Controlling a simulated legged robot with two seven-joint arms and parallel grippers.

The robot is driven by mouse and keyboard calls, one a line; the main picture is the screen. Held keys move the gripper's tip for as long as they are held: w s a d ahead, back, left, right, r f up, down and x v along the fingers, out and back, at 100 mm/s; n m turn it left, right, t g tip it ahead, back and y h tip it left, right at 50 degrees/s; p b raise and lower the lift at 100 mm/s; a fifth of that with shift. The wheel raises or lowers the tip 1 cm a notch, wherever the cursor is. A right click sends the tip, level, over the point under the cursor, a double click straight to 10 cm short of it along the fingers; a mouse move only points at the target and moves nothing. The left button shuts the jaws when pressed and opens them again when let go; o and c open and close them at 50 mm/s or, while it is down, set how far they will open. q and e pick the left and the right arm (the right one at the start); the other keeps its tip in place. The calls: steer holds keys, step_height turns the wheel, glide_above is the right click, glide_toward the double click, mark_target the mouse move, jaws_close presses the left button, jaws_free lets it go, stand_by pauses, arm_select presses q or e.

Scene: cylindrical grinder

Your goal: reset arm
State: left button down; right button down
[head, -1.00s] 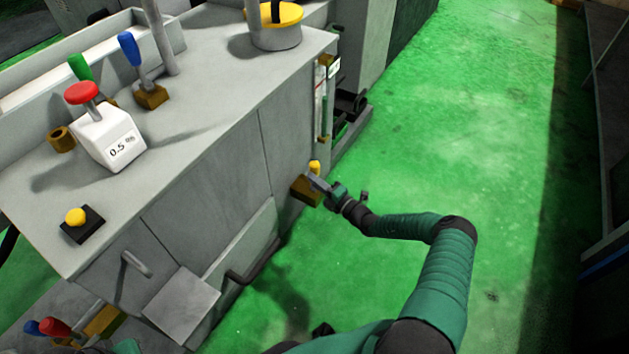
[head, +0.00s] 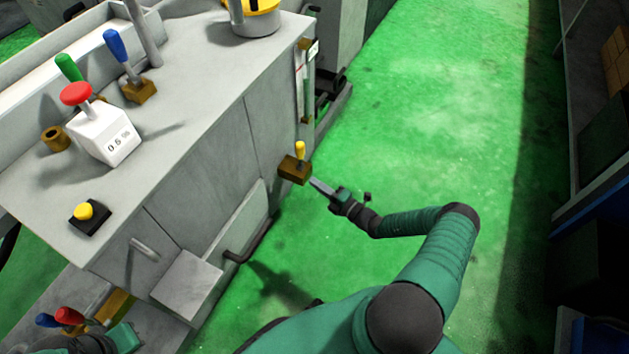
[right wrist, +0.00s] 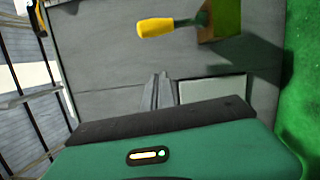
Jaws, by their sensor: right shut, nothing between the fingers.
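My right gripper (head: 318,187) is shut and empty, over the green floor just right of the grey machine (head: 190,150). A yellow-tipped lever (head: 300,150) on a brown block (head: 294,169) sits on the machine's side, a small gap from my fingertips. In the right wrist view the yellow lever (right wrist: 156,27) shows ahead of my shut fingers (right wrist: 157,92), apart from them. My left arm (head: 115,340) shows only in part at the lower left of the head view, by red and blue levers (head: 68,316). Its fingers cannot be made out.
On the machine top stand a white box with a red knob (head: 76,93), green and blue levers (head: 115,42) and a yellow button (head: 84,211). A bent dark bar (head: 245,249) juts from the machine's side. The green floor (head: 430,120) to the right is clear.

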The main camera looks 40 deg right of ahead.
steer(key=a+r+n+g+y, duration=0.3)
steer(key=a+n+g+y, duration=0.35)
steer(key=a+n, duration=0.55)
steer(key=s+a+r+n+g, duration=0.4)
steer(key=s+a+n+g, duration=0.55)
steer(key=n, duration=0.75)
steer(key=s+a+r+n+h, duration=0.1)
steer(key=s+r+n+h, duration=0.5)
steer(key=n, duration=0.5)
steer(key=s+r+n+h, duration=0.1)
steer(key=r+n+h, duration=0.2)
steer(key=r+n, duration=0.65)
step_height(320, 180, up, 35)
steer(key=n+p, duration=0.1)
steer(key=p, duration=3.4)
steer(key=shift+f+n+t+p, duration=0.15)
steer(key=shift+n+t+p, duration=0.15)
steer(key=shift+n+p, duration=0.05)
